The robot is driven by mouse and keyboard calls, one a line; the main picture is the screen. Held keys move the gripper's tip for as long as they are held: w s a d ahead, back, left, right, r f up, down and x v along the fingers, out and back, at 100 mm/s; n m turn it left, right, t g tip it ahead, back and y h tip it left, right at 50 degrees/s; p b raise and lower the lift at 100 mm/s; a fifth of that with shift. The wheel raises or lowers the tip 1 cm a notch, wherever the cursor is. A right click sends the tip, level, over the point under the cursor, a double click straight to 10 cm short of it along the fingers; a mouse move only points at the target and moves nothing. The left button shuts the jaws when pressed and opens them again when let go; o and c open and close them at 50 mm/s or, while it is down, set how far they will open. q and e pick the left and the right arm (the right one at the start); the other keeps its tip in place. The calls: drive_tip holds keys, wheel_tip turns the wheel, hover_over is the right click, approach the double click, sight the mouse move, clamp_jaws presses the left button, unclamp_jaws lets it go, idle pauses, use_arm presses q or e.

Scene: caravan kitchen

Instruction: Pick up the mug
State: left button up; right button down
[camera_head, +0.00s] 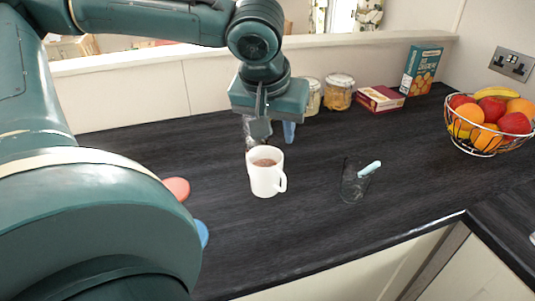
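A white mug (265,177) with a brown content stands upright on the dark worktop, its handle toward the right. My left gripper (268,137) is above and just behind the mug, pointing down. Its fingers show as a grey one on the left and a bluish one on the right, spread apart with nothing visible between them. I cannot tell whether a finger touches the mug's rim. My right gripper is not in view.
A clear glass (354,186) with a light blue item stands right of the mug. Jars (339,96), boxes (421,72) and a fruit basket (489,137) are farther back and right. Pink (178,187) and blue (202,233) objects are partly hidden by my arm.

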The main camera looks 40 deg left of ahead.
use_arm(q)
hover_over(281, 165)
drive_tip(key=s, duration=0.2)
drive_tip(key=f, duration=0.4)
drive_tip(key=f+b, duration=0.1)
drive_tip(key=f, duration=0.1)
drive_tip(key=shift+d, duration=0.4)
drive_tip(key=shift+a+x, duration=0.15)
drive_tip(key=shift+x, duration=1.35)
drive_tip(key=shift+a+x, duration=0.15)
drive_tip(key=shift+x, duration=1.35)
drive_tip(key=shift+w+r, duration=0.1)
drive_tip(key=shift+w, duration=0.1)
clamp_jaws()
